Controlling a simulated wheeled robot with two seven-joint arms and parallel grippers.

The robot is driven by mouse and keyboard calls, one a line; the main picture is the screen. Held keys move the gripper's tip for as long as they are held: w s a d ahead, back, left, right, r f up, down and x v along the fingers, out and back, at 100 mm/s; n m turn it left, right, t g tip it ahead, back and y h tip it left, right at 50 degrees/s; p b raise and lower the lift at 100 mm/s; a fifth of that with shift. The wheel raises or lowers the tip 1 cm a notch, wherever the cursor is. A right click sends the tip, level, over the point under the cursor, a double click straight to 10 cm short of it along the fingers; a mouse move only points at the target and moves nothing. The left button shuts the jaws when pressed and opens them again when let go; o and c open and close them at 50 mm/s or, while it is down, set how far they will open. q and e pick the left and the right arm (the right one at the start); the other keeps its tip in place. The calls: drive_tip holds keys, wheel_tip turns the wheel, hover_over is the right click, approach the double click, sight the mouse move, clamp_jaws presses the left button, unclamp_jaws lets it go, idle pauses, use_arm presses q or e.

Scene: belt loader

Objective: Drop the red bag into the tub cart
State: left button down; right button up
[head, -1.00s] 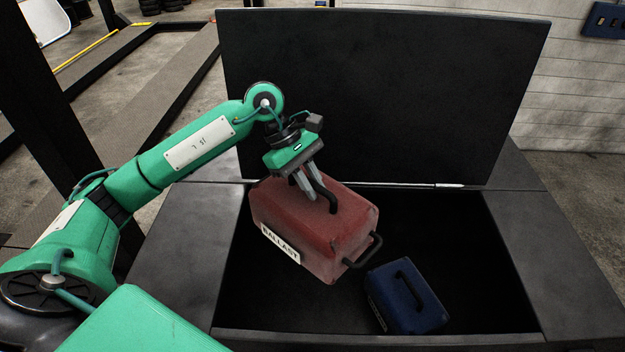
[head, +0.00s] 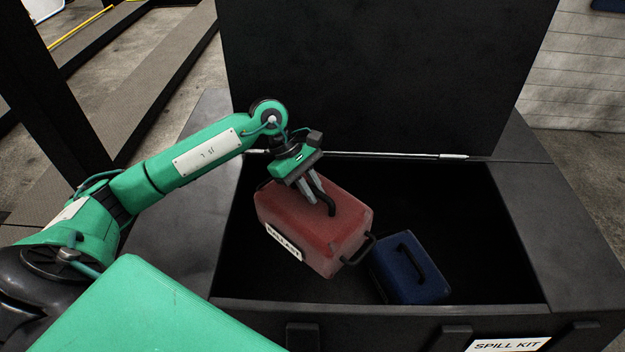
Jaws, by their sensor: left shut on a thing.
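The red bag (head: 315,228) is boxy, with a white label on its side and dark handles. My left gripper (head: 322,200) is shut on its top handle. The bag hangs slightly tilted within the opening of a black lidded bin (head: 380,308), whose front label reads "SPILL KIT". I cannot tell whether the bag touches the bin's floor. Nothing in view is marked as a tub cart. My right gripper is not in view.
A blue bag (head: 412,268) with a dark handle lies in the bin, just right of the red bag. The bin's black lid (head: 385,75) stands open at the back. The bin's right part inside is empty.

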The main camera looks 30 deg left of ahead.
sight(286, 189)
use_arm(q)
drive_tip(key=shift+f+b, duration=1.1)
drive_tip(key=shift+f, duration=3.25)
drive_tip(key=c, duration=1.3)
unclamp_jaws()
drive_tip(key=shift+s+f, duration=0.1)
drive_tip(key=shift+f, duration=0.1)
drive_tip(key=b+v, duration=0.4)
drive_tip(key=v, duration=0.9)
drive_tip(key=shift+b, duration=0.35)
drive_tip(key=shift+a+r, duration=0.2)
drive_tip(key=shift+r, duration=0.3)
drive_tip(key=shift+f, duration=0.1)
